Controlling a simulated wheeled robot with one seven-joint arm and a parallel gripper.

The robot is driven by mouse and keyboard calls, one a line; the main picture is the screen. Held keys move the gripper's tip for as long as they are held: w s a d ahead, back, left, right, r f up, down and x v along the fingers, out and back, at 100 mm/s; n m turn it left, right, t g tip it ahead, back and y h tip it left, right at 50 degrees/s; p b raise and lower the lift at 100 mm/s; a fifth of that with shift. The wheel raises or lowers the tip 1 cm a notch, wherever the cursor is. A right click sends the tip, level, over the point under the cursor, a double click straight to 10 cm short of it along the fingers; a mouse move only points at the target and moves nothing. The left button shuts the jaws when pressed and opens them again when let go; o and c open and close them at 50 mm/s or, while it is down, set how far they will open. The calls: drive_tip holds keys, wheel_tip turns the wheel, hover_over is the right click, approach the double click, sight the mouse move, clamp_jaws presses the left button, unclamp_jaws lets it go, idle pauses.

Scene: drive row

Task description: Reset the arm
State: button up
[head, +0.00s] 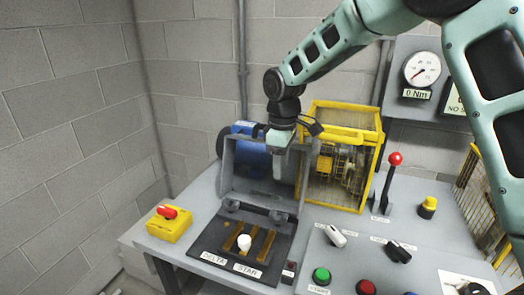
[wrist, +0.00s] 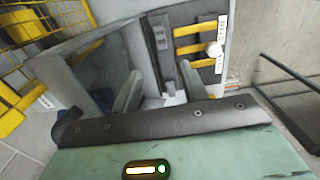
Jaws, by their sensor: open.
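My arm reaches in from the upper right of the head view and bends down to my gripper (head: 280,158). The gripper hangs over the back of the open terminal box, by its raised grey lid (head: 246,170). In the wrist view my gripper (wrist: 150,92) shows two grey fingers spread apart with nothing between them. The box's black base (head: 212,240) carries brass bars and a white knob (head: 244,242), with DELTA and STAR labels in front. The knob also shows in the wrist view (wrist: 214,50). I cannot tell whether the fingers touch the lid.
A blue motor (head: 243,129) and a yellow guard cage (head: 340,115) stand behind the box. A red-knobbed lever (head: 390,172) rises to the right. A yellow box with a red switch (head: 169,222) is at left. Buttons and rotary switches line the front panel (head: 345,262).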

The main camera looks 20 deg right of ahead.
drive_tip(key=s+a+r+m, duration=0.1)
drive_tip(key=s+a+r, duration=0.1)
drive_tip(key=s+a, duration=0.35)
drive_tip(key=s+a+r, duration=0.1)
drive_tip(key=s+a, duration=0.1)
drive_tip(key=s, duration=0.7)
drive_tip(key=s+f+m, duration=0.1)
drive_tip(key=s+m, duration=0.1)
drive_tip(key=s, duration=1.7)
drive_tip(key=shift+s+d+y, duration=0.15)
drive_tip(key=shift+d+y, duration=0.15)
drive_tip(key=shift+d, duration=0.15)
